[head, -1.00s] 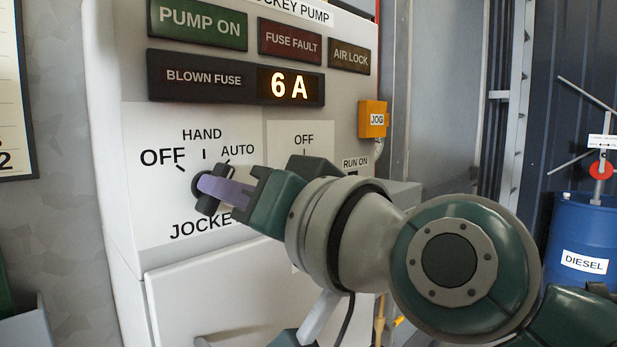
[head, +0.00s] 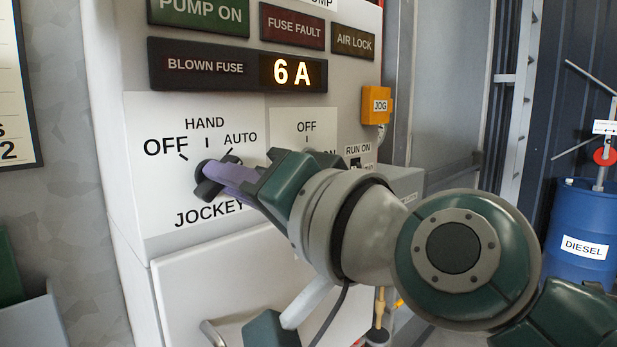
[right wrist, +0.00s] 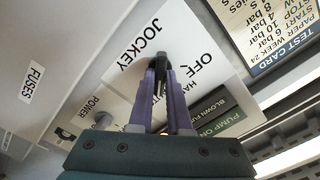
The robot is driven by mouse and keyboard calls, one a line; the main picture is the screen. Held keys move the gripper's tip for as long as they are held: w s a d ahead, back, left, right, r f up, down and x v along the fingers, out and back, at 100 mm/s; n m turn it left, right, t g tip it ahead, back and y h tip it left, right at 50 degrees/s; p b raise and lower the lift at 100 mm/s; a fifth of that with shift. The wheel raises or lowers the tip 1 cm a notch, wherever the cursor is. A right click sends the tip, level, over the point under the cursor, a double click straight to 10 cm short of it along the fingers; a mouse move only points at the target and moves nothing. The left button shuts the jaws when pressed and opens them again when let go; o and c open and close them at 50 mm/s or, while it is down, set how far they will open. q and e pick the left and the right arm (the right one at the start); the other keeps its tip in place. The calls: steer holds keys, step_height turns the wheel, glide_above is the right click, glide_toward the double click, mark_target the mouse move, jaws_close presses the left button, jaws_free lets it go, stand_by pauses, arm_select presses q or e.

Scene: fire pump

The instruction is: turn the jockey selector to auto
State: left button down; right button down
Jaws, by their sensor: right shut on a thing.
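The jockey selector (head: 208,184) is a dark rotary knob on the white panel, with OFF, HAND and AUTO marks around it and JOCKEY below. Its pointer side is partly hidden by my gripper, so I cannot be sure which mark it points at. My right gripper (head: 222,173), with purple fingers, is shut on the knob from the right. In the right wrist view the dark knob (right wrist: 160,84) sits between the two fingertips, with the JOCKEY lettering beside it. My left gripper is not in view.
An orange JOG box (head: 376,105) is on the panel's right side. A display (head: 292,72) reads 6 A. A second selector is mostly hidden behind my right arm. A blue DIESEL drum (head: 583,225) stands at the far right. A handle (head: 212,333) shows on the lower panel.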

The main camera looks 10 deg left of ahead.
steer(key=shift+f, duration=0.1)
steer(key=c, duration=0.9)
jaws_free()
steer(key=shift+o, duration=0.2)
steer(key=v, duration=1)
steer(key=shift+b, duration=0.35)
steer(key=s+d+f+n+g+h, duration=0.15)
steer(key=s+d+f+h, duration=0.3)
steer(key=f, duration=0.55)
steer(key=s+d+f+g+h, duration=0.3)
steer(key=s+d+f+h, duration=0.25)
steer(key=s+d, duration=0.3)
steer(key=s+d+f+g+h, duration=0.35)
steer(key=s+d+f, duration=0.3)
steer(key=d, duration=0.35)
step_height(320, 180, up, 38)
steer(key=p, duration=3.8)
steer(key=shift+a+t, duration=0.2)
steer(key=shift+t, duration=0.1)
